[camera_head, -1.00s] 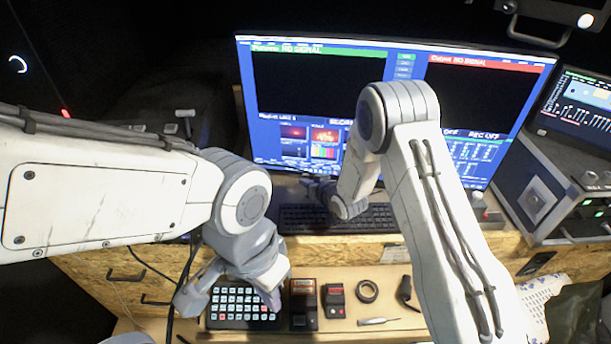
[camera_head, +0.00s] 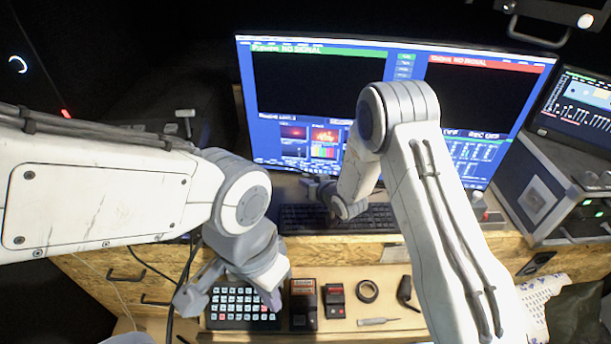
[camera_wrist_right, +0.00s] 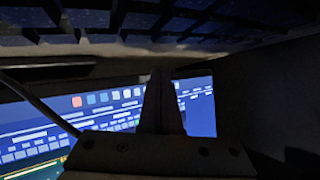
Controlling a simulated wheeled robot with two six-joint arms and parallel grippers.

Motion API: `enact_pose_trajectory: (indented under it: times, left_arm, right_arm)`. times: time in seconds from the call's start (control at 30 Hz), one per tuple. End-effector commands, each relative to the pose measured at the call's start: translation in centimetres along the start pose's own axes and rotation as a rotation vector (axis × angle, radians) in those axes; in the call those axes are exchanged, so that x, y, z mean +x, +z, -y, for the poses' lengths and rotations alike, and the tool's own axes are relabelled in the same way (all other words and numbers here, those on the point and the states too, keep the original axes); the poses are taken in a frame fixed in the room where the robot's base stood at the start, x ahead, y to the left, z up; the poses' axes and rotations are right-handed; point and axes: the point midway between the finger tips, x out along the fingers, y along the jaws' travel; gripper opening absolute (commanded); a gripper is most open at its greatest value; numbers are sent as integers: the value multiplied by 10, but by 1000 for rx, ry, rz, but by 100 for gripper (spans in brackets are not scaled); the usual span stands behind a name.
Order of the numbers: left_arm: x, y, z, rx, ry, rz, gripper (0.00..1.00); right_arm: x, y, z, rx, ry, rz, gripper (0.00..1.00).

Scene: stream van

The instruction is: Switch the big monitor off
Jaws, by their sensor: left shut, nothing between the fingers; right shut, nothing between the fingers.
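The big monitor (camera_head: 320,85) stands at the back of the desk. Its screen is lit blue with two dark panes reading "NO SIGNAL". My right gripper (camera_head: 312,187) is low in front of the monitor's lower edge, above the back of the keyboard; its tips are small and partly hidden. In the right wrist view its fingers (camera_wrist_right: 163,103) are shut and empty, with the lit screen (camera_wrist_right: 200,108) behind them. Whether they touch the monitor cannot be told. No power button is discernible. My left gripper (camera_head: 230,295) is shut and empty above the lower shelf, by the button pad.
A keyboard (camera_head: 300,217) lies below the monitor. A cased unit with a smaller screen (camera_head: 580,105) stands at right.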

Motion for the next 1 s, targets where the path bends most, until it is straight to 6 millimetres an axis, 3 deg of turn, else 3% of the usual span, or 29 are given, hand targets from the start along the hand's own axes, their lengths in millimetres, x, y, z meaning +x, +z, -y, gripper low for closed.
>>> enact_pose_trajectory:
  times: [1.0]
  left_arm:
    - [5,0,0,0,0,0,0]
  right_arm:
    - [7,-5,-5,0,0,-1,0]
